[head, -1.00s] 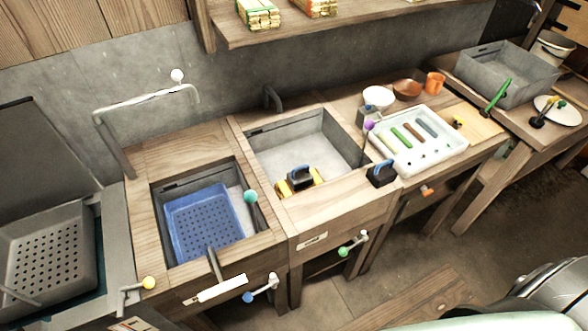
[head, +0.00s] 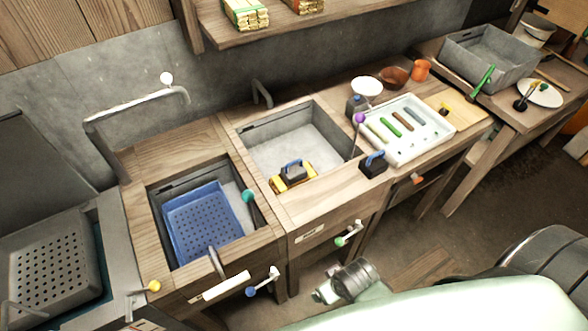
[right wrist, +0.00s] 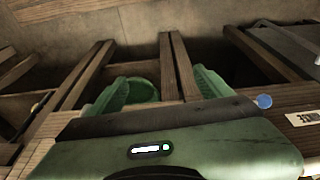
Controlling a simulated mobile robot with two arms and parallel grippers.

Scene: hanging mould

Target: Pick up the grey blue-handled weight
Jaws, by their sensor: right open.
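A near-black weight with a blue handle (head: 373,166) stands on the wooden counter, left of the white tray. A smaller grey weight (head: 355,106) stands behind, by the white bowl; its handle colour is hard to tell. In the right wrist view, my right gripper (right wrist: 157,88) is open, its green fingers apart, with nothing held. No weight shows there. My left gripper is not in view.
A white tray (head: 398,153) with several coloured bars lies on the right counter. A purple-knobbed lever (head: 360,118) stands beside it. A blue perforated basket (head: 205,222) fills the left sink. Wooden beams (right wrist: 178,65) and a green round container (right wrist: 142,90) lie beyond my right fingers.

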